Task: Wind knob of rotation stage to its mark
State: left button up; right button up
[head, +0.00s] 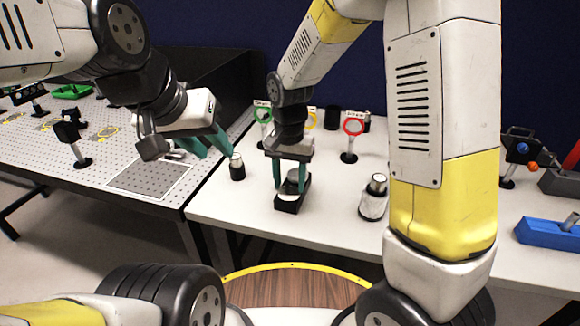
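The rotation stage (287,206) appears as a small black block with a pale round part, standing near the front edge of the white table. My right gripper (290,186) points down over it, its teal fingers apart on either side of a small grey, upright part that looks like the knob (293,176). I cannot tell whether the fingers touch it. The mark is too small or hidden to see. My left gripper (212,149) is open and empty, tilted down above the gap between the perforated board and the white table, left of the stage.
A dark cylinder with a metal top (237,167) stands left of the stage, and a silver-topped one (374,198) to the right. Ring holders in green (263,113) and red (353,127) stand behind. A blue block (548,232) lies far right. The table front between is clear.

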aim_at(290, 185)
notch_tip(290, 185, up, 8)
jog(key=shift+f, duration=0.1)
dwell(0.4)
